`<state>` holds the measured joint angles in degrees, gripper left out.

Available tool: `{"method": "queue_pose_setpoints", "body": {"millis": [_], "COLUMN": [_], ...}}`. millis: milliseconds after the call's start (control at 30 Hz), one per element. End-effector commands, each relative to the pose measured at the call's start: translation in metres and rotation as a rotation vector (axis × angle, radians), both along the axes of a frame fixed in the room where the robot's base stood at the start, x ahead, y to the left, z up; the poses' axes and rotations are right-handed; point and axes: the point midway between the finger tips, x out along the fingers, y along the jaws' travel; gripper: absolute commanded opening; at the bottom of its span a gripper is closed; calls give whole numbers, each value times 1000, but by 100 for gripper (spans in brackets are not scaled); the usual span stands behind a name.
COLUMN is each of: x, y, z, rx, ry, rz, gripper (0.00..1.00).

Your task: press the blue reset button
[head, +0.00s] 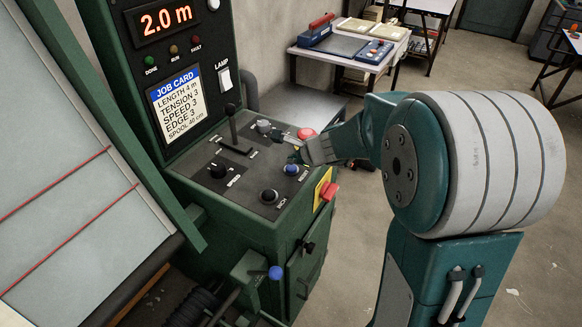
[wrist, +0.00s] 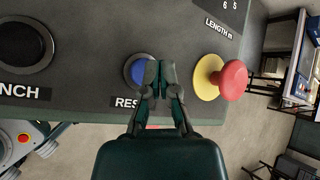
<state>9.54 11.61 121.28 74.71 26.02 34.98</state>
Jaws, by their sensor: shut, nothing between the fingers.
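The blue reset button (head: 291,169) sits in a dark ring on the sloping green console top, near its right edge. In the wrist view the blue button (wrist: 138,72) shows just left of my fingertips, partly covered by them, with the label RESET partly hidden below it. My gripper (head: 291,145) is shut and empty, its fingers reaching in from the right over the panel. In the wrist view my gripper (wrist: 161,66) points at the panel beside the button. Whether the fingertips touch the button cannot be told.
A red mushroom button (wrist: 233,80) with a yellow collar stands close right of my fingers. A lever (head: 233,130) rises from the panel's left. Another red button (head: 329,191) is on the console's side.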

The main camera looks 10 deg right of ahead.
Motion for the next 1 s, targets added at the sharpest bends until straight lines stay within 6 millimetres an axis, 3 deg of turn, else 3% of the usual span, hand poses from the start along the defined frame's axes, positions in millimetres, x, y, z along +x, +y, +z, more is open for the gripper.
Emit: {"method": "queue_pose_setpoints", "body": {"millis": [367, 1000], "x": [0, 0], "y": [0, 0], "z": [4, 51], "rx": [-1, 0], "ry": [-1, 0], "rz": [1, 0], "gripper": [0, 0]}}
